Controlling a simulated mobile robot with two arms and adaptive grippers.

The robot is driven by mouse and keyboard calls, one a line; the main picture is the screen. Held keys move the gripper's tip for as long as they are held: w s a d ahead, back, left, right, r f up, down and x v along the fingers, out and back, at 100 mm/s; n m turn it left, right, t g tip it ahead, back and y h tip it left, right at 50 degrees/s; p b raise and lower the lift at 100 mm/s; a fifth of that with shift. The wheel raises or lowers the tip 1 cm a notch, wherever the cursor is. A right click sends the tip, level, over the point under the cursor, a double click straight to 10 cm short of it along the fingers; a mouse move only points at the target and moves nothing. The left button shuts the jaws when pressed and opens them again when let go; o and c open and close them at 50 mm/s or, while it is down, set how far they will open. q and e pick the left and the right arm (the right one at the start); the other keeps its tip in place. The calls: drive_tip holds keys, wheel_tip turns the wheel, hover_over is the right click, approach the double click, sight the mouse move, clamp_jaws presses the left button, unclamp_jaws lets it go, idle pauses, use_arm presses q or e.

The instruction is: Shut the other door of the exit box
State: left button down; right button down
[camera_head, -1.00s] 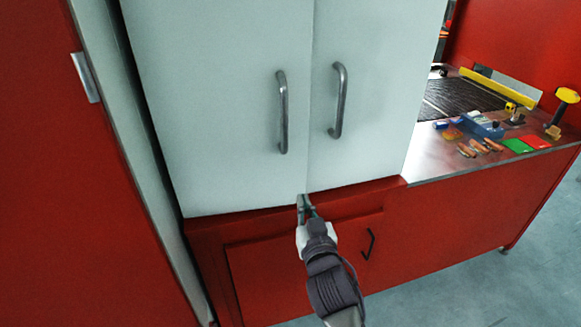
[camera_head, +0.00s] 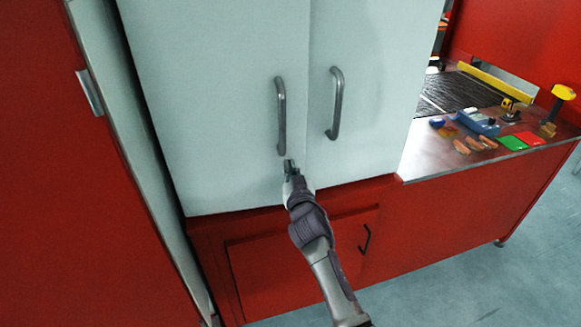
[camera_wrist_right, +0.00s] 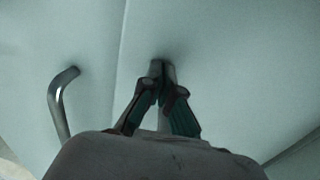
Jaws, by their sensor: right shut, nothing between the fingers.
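The exit box shows as a pale cabinet with a left door (camera_head: 215,110) and a right door (camera_head: 375,110). Both doors look flush, with a thin seam between them; I cannot tell whether a small gap remains. The left door has a grey bar handle (camera_head: 281,115), the right door another (camera_head: 336,103). My right gripper (camera_head: 290,164) is shut and empty, at the lower end of the left door's handle. In the right wrist view its fingertips (camera_wrist_right: 160,72) overlap a handle end; contact is unclear. The other handle (camera_wrist_right: 60,100) shows at left there. My left gripper is out of view.
A red base cabinet (camera_head: 290,270) with a black handle stands below the doors. A red panel (camera_head: 45,180) stands close at left. At right, a metal bench (camera_head: 425,163) holds tools beside the dark mesh belt (camera_head: 455,92). Grey floor is open at lower right.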

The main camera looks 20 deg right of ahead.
sight(289, 158)
drive_tip(key=w, duration=0.1)
drive_tip(key=w+b, duration=0.2)
drive_tip(key=shift+w+d+r, duration=0.1)
drive_tip(key=shift+d+r, duration=0.15)
drive_tip(key=shift+r, duration=0.1)
idle(0.3)
